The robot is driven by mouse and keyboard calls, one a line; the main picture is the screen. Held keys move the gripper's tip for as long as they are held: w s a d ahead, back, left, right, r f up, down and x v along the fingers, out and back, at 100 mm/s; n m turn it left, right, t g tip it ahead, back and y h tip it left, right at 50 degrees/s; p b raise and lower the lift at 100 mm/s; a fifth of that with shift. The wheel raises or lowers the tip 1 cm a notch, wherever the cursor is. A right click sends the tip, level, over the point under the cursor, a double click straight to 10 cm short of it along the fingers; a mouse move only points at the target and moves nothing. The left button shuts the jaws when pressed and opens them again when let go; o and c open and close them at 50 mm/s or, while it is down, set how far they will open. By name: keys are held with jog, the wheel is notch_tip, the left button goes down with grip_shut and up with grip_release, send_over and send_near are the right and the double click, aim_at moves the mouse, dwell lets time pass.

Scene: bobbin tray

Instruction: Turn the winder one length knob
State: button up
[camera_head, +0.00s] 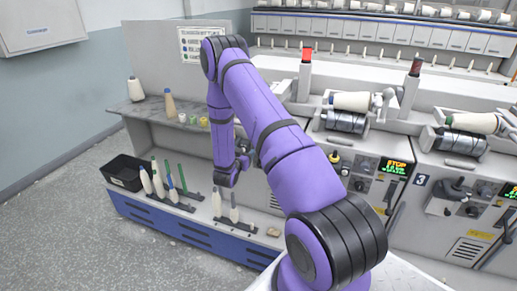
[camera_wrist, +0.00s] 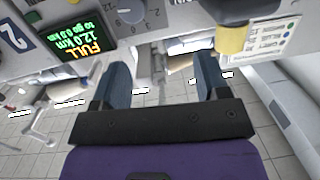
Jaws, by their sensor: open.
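In the wrist view winder one's front panel shows upside down along the top. The knob lies beyond the fingers in the picture, nearer the left finger, with no contact visible. In the head view my arm covers most of winder one, and its knob is hidden.
A yellow part with a dark top (camera_wrist: 236,38) sticks out beside the dial. Winder two's display (camera_head: 397,168) reads STOP.

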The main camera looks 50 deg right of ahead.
jog(key=w+d+f+h, duration=0.1)
jog(key=d+f, duration=0.2)
jog(key=d, duration=0.7)
jog(key=shift+w+d+f, duration=0.15)
jog(key=shift+w+d, duration=0.1)
jog(key=shift+d, duration=0.15)
jog(key=shift+g, duration=0.3)
jog(key=c, duration=0.9)
